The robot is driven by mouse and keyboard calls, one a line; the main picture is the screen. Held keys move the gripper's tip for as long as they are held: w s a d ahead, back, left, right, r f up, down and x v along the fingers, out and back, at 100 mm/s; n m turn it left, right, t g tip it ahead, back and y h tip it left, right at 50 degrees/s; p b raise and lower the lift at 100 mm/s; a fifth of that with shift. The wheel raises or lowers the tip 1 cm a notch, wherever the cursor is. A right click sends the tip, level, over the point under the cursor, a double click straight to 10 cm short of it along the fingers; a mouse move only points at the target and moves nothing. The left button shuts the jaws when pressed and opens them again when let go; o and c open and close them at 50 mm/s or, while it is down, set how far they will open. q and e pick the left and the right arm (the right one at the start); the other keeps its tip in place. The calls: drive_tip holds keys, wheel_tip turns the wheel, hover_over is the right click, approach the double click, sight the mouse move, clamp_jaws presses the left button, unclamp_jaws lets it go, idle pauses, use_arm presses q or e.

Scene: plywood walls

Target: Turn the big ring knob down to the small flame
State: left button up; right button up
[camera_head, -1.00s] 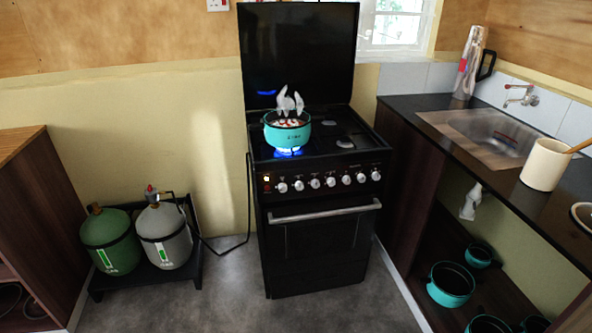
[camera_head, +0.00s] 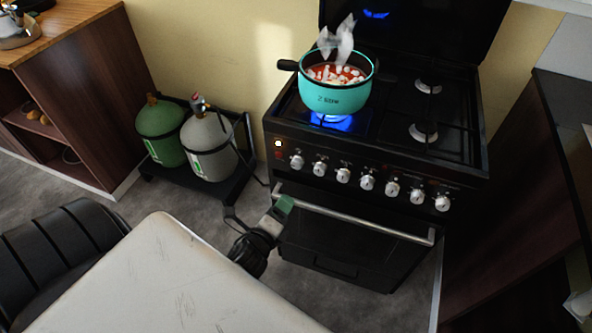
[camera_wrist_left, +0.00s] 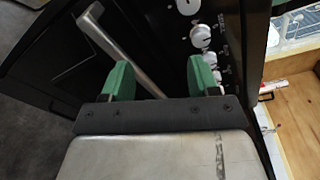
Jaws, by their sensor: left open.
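The black stove (camera_head: 340,235) has a front row of several round white knobs (camera_head: 367,183); which one serves the big ring I cannot tell. A turquoise pot (camera_head: 335,97) with red food and white pieces steams on the front left burner, over a wide blue flame (camera_head: 332,122). My left gripper (camera_head: 284,205) has green fingertips and is in front of the stove, below the left knobs, near the oven handle (camera_head: 360,215). In the left wrist view its fingers (camera_wrist_left: 160,78) are apart with nothing between them; knobs (camera_wrist_left: 201,37) show beyond, to the right. My right gripper is out of view.
Green (camera_head: 160,132) and grey (camera_head: 208,145) gas cylinders stand on a low black stand left of the stove. A wooden cabinet (camera_head: 85,90) is at far left. A dark counter (camera_head: 565,130) is at right. Grey floor lies between cabinet and stove.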

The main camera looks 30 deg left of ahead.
sight(295, 166)
use_arm(q)
drive_tip(key=w+a+r, duration=0.1)
drive_tip(key=w, duration=0.2)
drive_tip(key=w+a+r+m, duration=0.1)
drive_tip(key=w, duration=0.2)
drive_tip(key=w+a+r+m+t, duration=0.1)
drive_tip(key=w+r, duration=0.1)
drive_tip(key=w, duration=0.1)
drive_tip(key=shift+p, duration=0.35)
drive_tip(key=shift+w, duration=0.8)
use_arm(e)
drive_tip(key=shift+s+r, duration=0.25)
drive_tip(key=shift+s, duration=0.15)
use_arm(q)
drive_tip(key=shift+c, duration=0.2)
drive_tip(key=c, duration=0.9)
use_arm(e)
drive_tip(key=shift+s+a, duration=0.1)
